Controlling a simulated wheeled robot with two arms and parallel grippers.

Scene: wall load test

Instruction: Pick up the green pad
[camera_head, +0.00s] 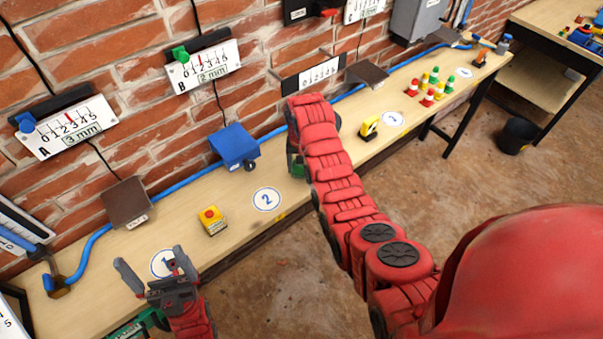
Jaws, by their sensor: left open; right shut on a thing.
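A small green piece, which looks like the green pad (298,170), shows at the left edge of my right arm, just above the bench top. My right gripper (293,152) is mostly hidden behind its own arm and is shut on this green piece. Whether the piece touches the bench is hidden. My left gripper (152,272) is open and empty, with its fingers spread over the front of the bench near the white circle marked 1 (163,262).
The wooden bench (320,170) runs along a brick wall. Circle 2 (267,199) is clear.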

